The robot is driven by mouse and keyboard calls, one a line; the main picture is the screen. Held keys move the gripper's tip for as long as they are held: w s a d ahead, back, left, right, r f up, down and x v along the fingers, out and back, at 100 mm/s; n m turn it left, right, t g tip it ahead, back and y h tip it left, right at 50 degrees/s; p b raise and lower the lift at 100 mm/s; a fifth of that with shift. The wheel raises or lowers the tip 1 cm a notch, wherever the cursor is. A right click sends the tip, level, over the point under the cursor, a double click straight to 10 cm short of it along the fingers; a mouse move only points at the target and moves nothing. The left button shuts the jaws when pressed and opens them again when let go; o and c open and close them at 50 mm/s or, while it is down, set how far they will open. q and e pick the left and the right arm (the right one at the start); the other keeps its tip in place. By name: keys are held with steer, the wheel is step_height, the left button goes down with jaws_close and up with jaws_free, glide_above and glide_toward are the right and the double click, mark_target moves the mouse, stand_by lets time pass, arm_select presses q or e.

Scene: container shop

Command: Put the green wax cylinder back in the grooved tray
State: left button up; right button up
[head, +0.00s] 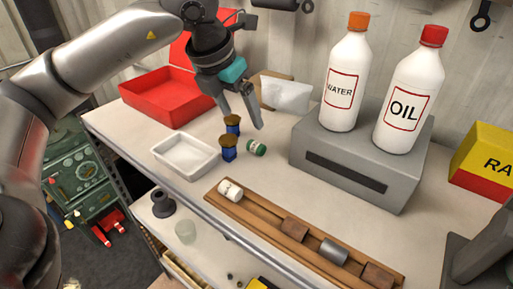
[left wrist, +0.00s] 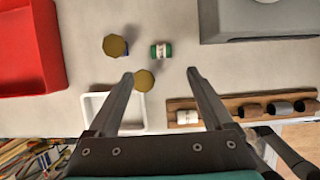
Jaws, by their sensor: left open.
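The green wax cylinder (head: 257,147), with a pale label band, lies on its side on the bench, right of two small blue pots with brown tops. In the left wrist view the cylinder (left wrist: 161,50) lies beyond my fingertips, roughly between their lines. The wooden grooved tray (head: 262,222) lies along the bench's front and holds a white cylinder (head: 230,190), a grey cylinder (head: 333,251) and brown blocks. My left gripper (head: 243,118) is open and empty above the bench, near the green cylinder.
Two blue pots (head: 228,150) stand close to the green cylinder. A white dish (head: 186,156) is left of them, and a red box (head: 160,98) behind. A grey stand (head: 350,165) carries the water bottle (head: 345,80) and oil bottle (head: 411,95).

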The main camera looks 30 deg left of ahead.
arm_select(q)
glide_above(256, 143)
steer(key=s, duration=0.3)
step_height(256, 143, down, 5)
steer(key=shift+a+r, duration=0.1)
steer(key=shift+a, duration=0.05)
steer(key=shift+p+x, duration=1)
steer(key=shift+x, duration=1.75)
steer(key=shift+w, duration=0.15)
steer(key=shift+r, duration=0.1)
jaws_close()
